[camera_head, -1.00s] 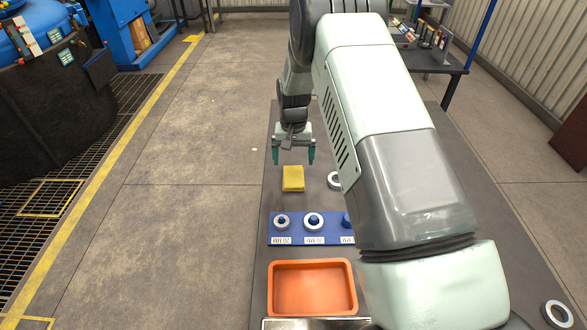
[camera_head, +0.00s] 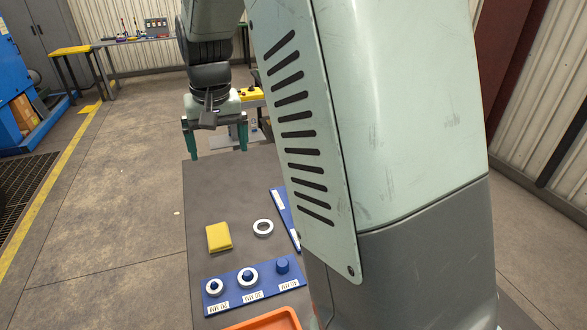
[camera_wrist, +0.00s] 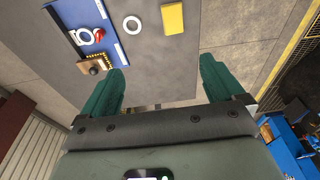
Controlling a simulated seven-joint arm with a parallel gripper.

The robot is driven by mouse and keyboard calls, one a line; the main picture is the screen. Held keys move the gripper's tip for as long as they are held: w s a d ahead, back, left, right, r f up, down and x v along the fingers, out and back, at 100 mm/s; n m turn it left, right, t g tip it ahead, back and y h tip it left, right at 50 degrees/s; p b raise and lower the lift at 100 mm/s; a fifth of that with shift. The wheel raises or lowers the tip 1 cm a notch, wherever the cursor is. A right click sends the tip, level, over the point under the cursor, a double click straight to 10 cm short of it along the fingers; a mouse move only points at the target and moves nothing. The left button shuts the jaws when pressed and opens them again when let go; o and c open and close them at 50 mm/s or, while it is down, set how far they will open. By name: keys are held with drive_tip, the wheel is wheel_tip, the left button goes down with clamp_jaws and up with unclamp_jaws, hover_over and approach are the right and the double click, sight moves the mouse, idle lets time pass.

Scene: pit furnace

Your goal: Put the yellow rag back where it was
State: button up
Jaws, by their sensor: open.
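The yellow rag (camera_head: 218,237) lies folded on the dark grey table, left of a white ring (camera_head: 263,228). It also shows at the top of the wrist view (camera_wrist: 172,17), beside the same ring (camera_wrist: 132,25). My gripper (camera_head: 217,143) is open with nothing between its green fingers. It is near the table's far end, well apart from the rag. In the wrist view both fingers (camera_wrist: 160,85) are spread over bare table.
A blue-edged board (camera_wrist: 112,22) holds a red item.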

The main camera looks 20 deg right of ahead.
drive_tip(key=s+d+r+t, duration=0.1)
drive_tip(key=s+d+r, duration=0.1)
drive_tip(key=s+r, duration=0.45)
drive_tip(key=s+d+r+t, duration=0.15)
drive_tip(key=s+r, duration=0.25)
drive_tip(key=s, duration=0.5)
drive_tip(key=s+d+t, duration=0.1)
drive_tip(key=s+d, duration=0.1)
drive_tip(key=s, duration=1)
drive_tip(key=shift+s+d, duration=0.15)
drive_tip(key=shift+d, duration=0.2)
